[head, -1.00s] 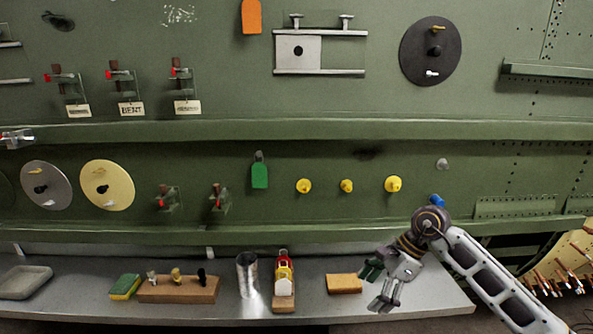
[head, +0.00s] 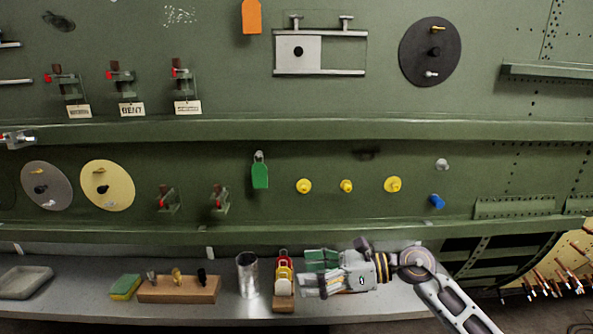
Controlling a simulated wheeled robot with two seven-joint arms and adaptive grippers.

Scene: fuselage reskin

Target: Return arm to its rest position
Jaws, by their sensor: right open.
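My right arm comes in from the lower right, and its gripper (head: 312,272) is over the grey shelf (head: 225,307), pointing left. The gripper is open, and I see nothing between its fingers. In the picture its fingertips lie close beside the small rack of red, yellow and white tags (head: 284,280); I cannot tell whether they touch. My left gripper is not in view.
A metal cup (head: 247,275), a wooden block with pegs (head: 178,290), a green-yellow sponge (head: 125,287) and a grey tray (head: 24,282) stand on the shelf. The green panel above carries yellow knobs (head: 346,186), a blue knob (head: 437,201) and a green tag (head: 260,175).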

